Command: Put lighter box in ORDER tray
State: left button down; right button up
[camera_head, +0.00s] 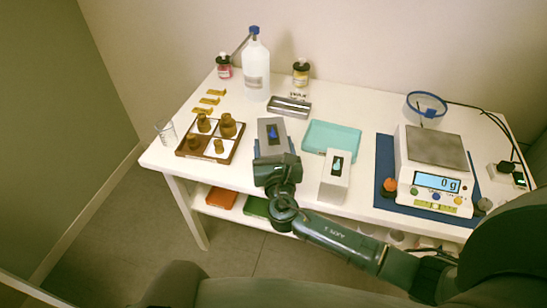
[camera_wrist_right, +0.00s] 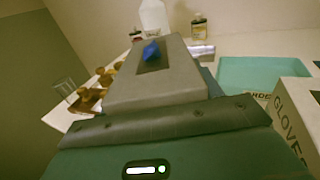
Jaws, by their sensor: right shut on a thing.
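My left gripper is out of view.
A scale (camera_head: 438,150) reading 0 g stands on a blue mat (camera_head: 384,158) at right. A large clear bottle (camera_head: 256,72) and a metal tray (camera_head: 289,106) are behind. My right arm crosses the front edge.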

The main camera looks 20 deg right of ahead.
notch_tip(320, 180, down, 2)
jog(key=shift+f+b, duration=0.25)
jog(key=shift+b, duration=0.05)
jog(key=shift+f, duration=0.3)
jog(key=shift+f, duration=0.1)
jog(key=shift+f, duration=0.15)
jog(key=o, duration=1.5)
jog(key=shift+c, duration=0.2)
